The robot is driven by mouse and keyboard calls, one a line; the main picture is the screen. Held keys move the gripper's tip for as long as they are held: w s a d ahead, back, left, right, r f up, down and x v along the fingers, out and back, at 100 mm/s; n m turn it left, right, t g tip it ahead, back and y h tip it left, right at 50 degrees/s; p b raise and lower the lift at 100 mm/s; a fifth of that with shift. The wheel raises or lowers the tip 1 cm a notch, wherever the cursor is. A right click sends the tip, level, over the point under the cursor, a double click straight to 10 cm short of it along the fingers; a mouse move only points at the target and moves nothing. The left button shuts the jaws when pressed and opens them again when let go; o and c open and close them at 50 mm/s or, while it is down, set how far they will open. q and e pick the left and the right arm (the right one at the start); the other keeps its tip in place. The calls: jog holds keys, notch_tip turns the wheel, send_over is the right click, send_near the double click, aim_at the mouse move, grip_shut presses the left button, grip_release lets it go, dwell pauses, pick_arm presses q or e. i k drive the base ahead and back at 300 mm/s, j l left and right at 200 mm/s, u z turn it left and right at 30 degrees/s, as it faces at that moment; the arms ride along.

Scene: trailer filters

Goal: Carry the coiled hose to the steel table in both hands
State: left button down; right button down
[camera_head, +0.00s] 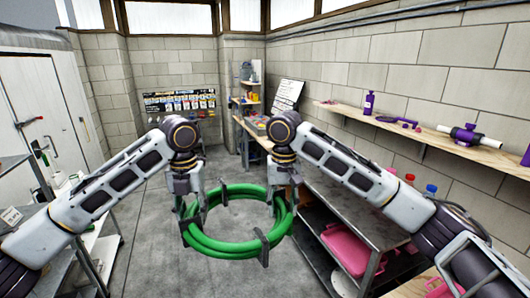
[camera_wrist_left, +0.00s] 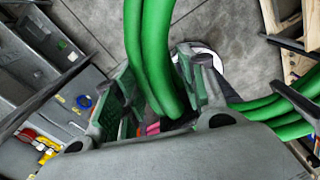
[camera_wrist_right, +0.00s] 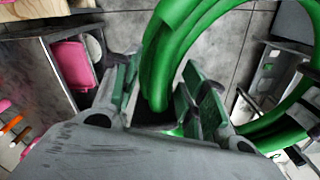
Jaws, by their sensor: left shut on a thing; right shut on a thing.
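The coiled green hose (camera_head: 225,248) hangs level in the air between my two arms, with dark ties around the coil. My left gripper (camera_head: 190,217) is shut on the left side of the coil; the hose (camera_wrist_left: 150,60) runs between its fingers in the left wrist view. My right gripper (camera_head: 283,203) is shut on the right side of the coil; the hose (camera_wrist_right: 165,70) also passes between its fingers in the right wrist view. A steel table (camera_head: 345,205) with a lower shelf stands along the right wall, partly hidden behind my right arm.
A pink bin (camera_head: 350,250) sits on the lower shelf at the right. A wooden wall shelf (camera_head: 440,135) carries purple items above the table. Metal shelving (camera_head: 15,215) stands at the left. The grey floor (camera_head: 225,170) ahead is clear. A poster board (camera_head: 180,101) hangs at the back.

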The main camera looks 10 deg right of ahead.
aim_at(332, 183)
jog(key=i+z, duration=0.25)
jog(key=i, duration=0.55)
jog(key=i+u, duration=0.1)
jog(key=i, duration=1.55)
jog(key=i+z, duration=0.25)
jog(key=i, duration=0.15)
jog(key=i+z, duration=0.3)
jog(key=i, duration=0.15)
